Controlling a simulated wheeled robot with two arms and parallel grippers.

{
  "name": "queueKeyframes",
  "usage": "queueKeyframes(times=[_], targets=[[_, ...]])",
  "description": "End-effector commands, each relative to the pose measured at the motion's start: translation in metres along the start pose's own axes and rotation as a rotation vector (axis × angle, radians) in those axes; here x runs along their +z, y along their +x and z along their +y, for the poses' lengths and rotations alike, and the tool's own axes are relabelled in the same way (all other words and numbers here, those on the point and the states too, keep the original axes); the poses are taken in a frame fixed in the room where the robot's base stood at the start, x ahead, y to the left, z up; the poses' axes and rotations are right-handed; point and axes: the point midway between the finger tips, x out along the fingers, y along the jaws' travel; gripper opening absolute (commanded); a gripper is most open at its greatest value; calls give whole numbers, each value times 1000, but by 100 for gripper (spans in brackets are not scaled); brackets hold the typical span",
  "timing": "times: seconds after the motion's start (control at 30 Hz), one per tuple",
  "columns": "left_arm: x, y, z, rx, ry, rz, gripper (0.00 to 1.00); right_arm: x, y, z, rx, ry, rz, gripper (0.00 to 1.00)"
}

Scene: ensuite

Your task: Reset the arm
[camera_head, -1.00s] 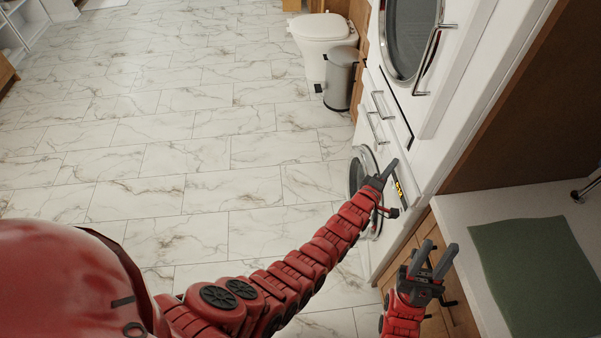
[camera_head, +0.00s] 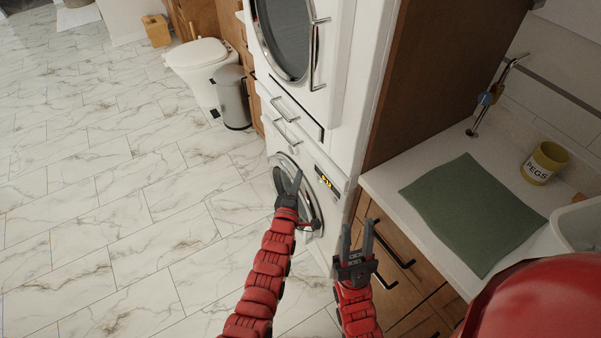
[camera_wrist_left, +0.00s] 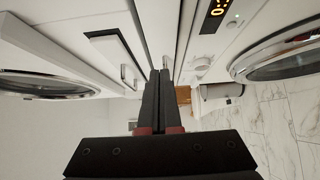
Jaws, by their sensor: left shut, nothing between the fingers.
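My left arm is red and reaches up from the bottom of the head view. Its dark gripper (camera_head: 297,176) is shut and empty, in front of the lower washing machine (camera_head: 330,195). In the left wrist view the two fingers (camera_wrist_left: 160,75) lie side by side, with nothing between them. My right gripper (camera_head: 358,228) is lower and to the right, in front of the wooden cabinet. Its two fingers stand apart with nothing visible between them.
A counter (camera_head: 390,193) at right holds a green cloth (camera_head: 470,212), a yellow PEGS pot (camera_head: 545,162) and a tap (camera_head: 486,98). Above the washer is another round-doored machine (camera_head: 283,38). A bin (camera_head: 233,97) and toilet (camera_head: 198,70) stand behind. The marble floor (camera_head: 110,210) at left is clear.

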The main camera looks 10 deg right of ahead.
Motion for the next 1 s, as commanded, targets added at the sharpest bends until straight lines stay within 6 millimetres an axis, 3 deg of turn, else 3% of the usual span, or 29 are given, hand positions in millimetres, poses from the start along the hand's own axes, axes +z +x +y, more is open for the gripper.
queueKeyframes(times=[0.33, 0.77, 0.87, 0.97, 1.0], targets=[[0, -46, -3, -3, 2, -1, 0, 2, -12, -1, 0, 0, 0, 36], [-1, -58, 1, 3, 7, 1, 0, 2, -13, -1, 0, 0, 0, 36], [-14, -63, 12, 59, 72, 25, 0, 2, -13, -1, 0, 0, 0, 36], [-44, -82, 42, 194, 247, 98, 0, 2, -13, -1, 0, 0, 0, 36], [-60, -94, 59, 268, 349, 149, 0, 2, -13, -1, 0, 0, 0, 36]])
